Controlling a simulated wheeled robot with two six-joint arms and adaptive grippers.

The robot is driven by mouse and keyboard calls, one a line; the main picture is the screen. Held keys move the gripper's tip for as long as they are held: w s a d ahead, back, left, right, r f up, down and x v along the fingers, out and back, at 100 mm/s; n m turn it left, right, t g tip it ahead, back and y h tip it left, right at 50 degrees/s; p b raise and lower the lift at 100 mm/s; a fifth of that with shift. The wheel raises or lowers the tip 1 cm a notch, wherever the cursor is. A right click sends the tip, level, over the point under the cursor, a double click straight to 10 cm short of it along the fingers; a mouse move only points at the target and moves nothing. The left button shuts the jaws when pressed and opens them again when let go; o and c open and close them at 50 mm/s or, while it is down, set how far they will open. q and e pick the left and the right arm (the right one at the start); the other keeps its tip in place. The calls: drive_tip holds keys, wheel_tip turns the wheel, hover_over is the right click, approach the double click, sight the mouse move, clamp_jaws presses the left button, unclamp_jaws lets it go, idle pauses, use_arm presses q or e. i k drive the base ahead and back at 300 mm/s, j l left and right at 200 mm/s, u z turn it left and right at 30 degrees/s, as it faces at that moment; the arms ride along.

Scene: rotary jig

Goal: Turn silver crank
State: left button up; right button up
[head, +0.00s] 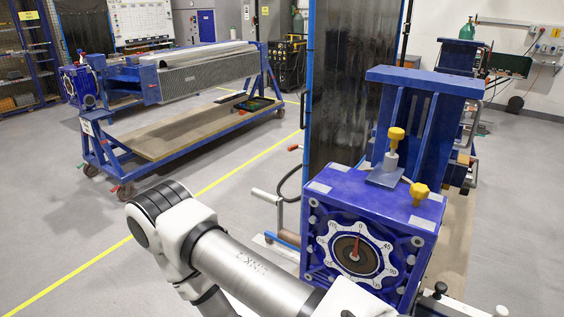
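A silver crank (267,197) shows in the head view, left of the blue gearbox-like housing (330,190). Its silver handle points to the left, and a thin arm runs down from it towards a brownish roller or shaft low beside the housing. The housing has a white scalloped dial (355,250) with a red pointer on its front. One of my white and silver arms crosses the bottom middle in front of the housing, apart from the crank in the picture. I see neither gripper in this view.
Two yellow knobs (396,134) (419,191) stand on the housing, below a blue upright bracket (420,110). A dark panel (345,80) rises behind. A blue wheeled frame (180,140) stands at back left. The grey floor at left, with a yellow line, is clear.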

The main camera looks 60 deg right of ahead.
sight(294, 239)
drive_tip(key=i+z, duration=0.25)
drive_tip(key=z, duration=0.2)
drive_tip(key=i+z, duration=0.2)
drive_tip(key=z, duration=0.3)
drive_tip(key=i+j+z, duration=0.2)
drive_tip(key=z, duration=0.25)
drive_tip(key=i+j+z, duration=0.2)
drive_tip(key=z, duration=0.3)
drive_tip(key=i+j+z, duration=0.15)
drive_tip(key=j+z, duration=0.15)
drive_tip(key=z, duration=0.15)
drive_tip(key=j+z, duration=0.3)
drive_tip(key=z, duration=0.15)
drive_tip(key=i, duration=0.05)
